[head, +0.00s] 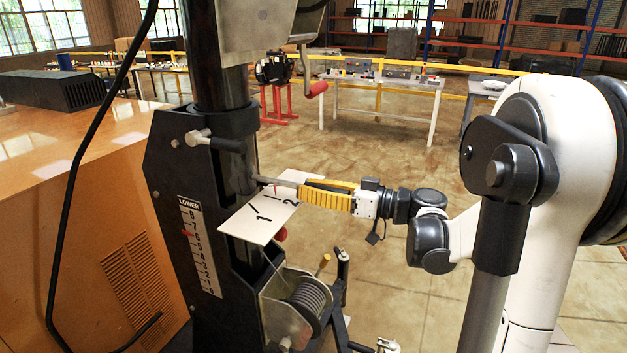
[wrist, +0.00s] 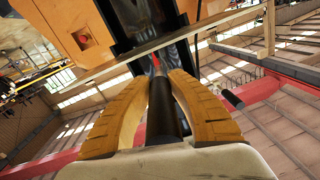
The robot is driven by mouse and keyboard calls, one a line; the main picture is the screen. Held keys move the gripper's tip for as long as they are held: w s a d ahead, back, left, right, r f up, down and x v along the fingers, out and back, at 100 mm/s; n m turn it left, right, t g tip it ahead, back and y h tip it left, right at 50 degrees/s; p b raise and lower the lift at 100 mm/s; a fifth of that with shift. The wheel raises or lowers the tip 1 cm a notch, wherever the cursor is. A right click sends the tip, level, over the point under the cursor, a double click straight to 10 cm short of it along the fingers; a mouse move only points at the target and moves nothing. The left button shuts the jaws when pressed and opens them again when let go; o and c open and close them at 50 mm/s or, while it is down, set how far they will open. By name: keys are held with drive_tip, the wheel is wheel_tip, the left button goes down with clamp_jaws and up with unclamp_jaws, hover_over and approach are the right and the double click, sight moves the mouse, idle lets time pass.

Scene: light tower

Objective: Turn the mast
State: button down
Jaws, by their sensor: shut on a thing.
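The mast (head: 222,75) is a dark upright column standing in a black frame (head: 168,165). A thin grey bar (head: 280,182) sticks out from its lower part to the right. My gripper (head: 303,189) has its yellow fingers around the outer end of this bar. In the wrist view, my gripper (wrist: 164,84) has a dark round bar (wrist: 163,115) between both fingers, pointing toward the black frame. A white plate (head: 250,224) marked 1 and 2 lies just below the bar; a small red mark shows near the bar's inner end.
A red-gripped crank (head: 316,89) hangs higher up. A cable winch (head: 310,298) sits below the plate. An orange housing (head: 90,210) fills the left.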

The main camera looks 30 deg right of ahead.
drive_tip(key=shift+s+a+r+m+t+h, duration=0.25)
drive_tip(key=shift+a+m+t+h, duration=0.15)
drive_tip(key=shift+m+t+h, duration=0.15)
drive_tip(key=c, duration=1.2)
unclamp_jaws()
drive_tip(key=shift+w+d+f, duration=0.1)
drive_tip(key=shift+w+d, duration=0.15)
drive_tip(key=shift+d, duration=0.05)
drive_tip(key=shift+s+f, duration=0.1)
drive_tip(key=shift+f, duration=0.05)
drive_tip(key=shift+s, duration=0.15)
drive_tip(key=shift+s+d, duration=0.2)
drive_tip(key=shift+s, duration=0.1)
drive_tip(key=v, duration=1.1)
drive_tip(key=shift+w+d, duration=0.25)
drive_tip(key=shift+d, duration=0.15)
